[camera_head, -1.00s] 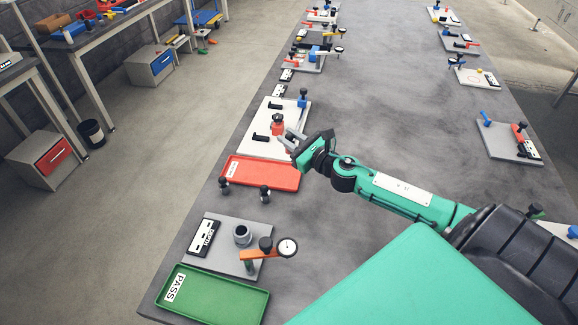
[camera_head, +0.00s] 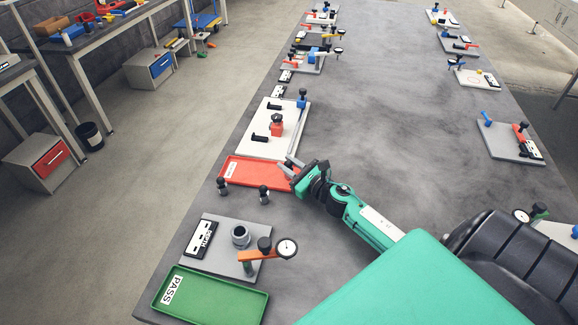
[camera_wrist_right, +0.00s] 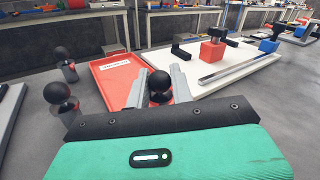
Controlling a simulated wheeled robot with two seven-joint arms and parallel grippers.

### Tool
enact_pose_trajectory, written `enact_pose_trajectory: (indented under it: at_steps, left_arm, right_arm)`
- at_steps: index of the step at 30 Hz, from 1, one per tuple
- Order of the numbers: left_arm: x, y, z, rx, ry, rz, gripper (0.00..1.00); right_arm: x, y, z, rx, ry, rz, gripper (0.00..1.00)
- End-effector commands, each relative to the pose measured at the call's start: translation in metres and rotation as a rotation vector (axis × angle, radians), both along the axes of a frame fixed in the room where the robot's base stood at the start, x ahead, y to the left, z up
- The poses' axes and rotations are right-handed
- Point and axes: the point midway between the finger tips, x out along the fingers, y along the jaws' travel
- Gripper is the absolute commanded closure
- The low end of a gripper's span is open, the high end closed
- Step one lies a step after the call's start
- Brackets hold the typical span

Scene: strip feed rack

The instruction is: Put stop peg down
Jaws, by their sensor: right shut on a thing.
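A black ball-topped stop peg (camera_wrist_right: 159,85) sits between the fingers of my right gripper (camera_wrist_right: 158,90) in the wrist view. The gripper is shut on it; its lower part is hard to see. In the head view my right gripper (camera_head: 290,167) is over the right end of the red tray (camera_head: 255,181), just in front of the white fixture plate (camera_head: 285,150). Whether the peg touches anything cannot be told. Two similar black-knobbed pegs stand on the table near the tray, one left (camera_head: 222,186) and one right (camera_head: 264,194). My left gripper is not in view.
The white plate carries a red block (camera_head: 276,129) and black clamps. A grey gauge plate (camera_head: 215,262) with a dial and a green PASS tray (camera_head: 210,297) lie nearer the front. The table's middle is clear. More fixtures line the far and right edges.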

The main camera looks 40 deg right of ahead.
Motion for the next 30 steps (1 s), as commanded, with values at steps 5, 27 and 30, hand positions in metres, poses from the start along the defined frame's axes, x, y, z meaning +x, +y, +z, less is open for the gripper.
enact_pose_trajectory:
  at_steps: [5, 27, 30]
  left_arm:
    - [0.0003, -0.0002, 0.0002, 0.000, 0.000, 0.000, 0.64]
    - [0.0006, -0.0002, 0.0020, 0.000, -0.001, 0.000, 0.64]
    - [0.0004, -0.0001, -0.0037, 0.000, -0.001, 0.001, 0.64]
  right_arm:
    - [0.0003, -0.0003, 0.0005, -0.001, -0.001, 0.000, 1.00]
    - [0.0001, -0.0002, 0.0019, -0.001, 0.000, 0.000, 0.56]
    - [-0.0093, -0.0020, -0.0028, -0.001, 0.002, 0.000, 0.56]
